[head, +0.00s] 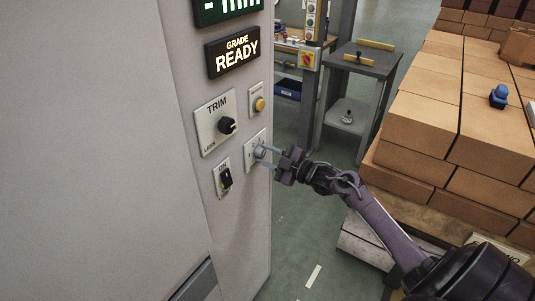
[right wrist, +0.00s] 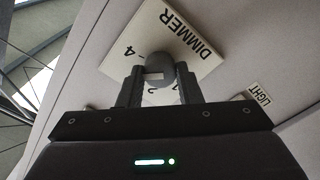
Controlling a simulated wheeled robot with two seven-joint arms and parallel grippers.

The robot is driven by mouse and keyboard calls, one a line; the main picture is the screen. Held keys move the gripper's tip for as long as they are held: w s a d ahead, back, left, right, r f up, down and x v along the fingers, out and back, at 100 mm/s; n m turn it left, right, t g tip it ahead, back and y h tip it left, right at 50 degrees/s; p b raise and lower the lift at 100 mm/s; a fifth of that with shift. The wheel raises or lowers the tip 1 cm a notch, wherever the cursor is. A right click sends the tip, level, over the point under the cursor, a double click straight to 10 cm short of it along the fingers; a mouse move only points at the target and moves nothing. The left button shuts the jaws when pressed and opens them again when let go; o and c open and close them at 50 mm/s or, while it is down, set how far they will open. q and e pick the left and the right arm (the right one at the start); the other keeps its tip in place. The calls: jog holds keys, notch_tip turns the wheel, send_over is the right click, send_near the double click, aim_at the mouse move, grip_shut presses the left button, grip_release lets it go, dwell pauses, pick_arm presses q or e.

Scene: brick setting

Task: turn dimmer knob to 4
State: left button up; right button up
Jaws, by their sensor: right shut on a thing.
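The dimmer knob (head: 260,152) is a small grey round knob on a pale plate (head: 249,159) on the right part of the cabinet front. My right gripper (head: 266,154) reaches it from the right and is shut on it. In the right wrist view the knob (right wrist: 161,66) sits between the two dark fingers. The plate there (right wrist: 186,28) reads DIMMER, with a 4 left of the knob and partly covered 2 and 1 below it. Which number the knob points at I cannot tell. My left gripper is in neither view.
A TRIM knob (head: 226,125), a black ON switch (head: 225,179) and a yellow button (head: 260,104) sit close around the dimmer. A lit sign (head: 233,52) reads GRADE READY. Stacked bricks (head: 420,120) stand at the right, with open floor between them and the cabinet.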

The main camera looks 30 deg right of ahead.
jog(key=m+p, duration=0.1)
jog(key=m, duration=0.2)
jog(key=shift+m+p, duration=0.45)
jog(key=shift+m, duration=1.05)
jog(key=shift+f, duration=0.1)
jog(key=o, duration=1)
jog(key=shift+c, duration=0.2)
jog(key=shift+s, duration=0.1)
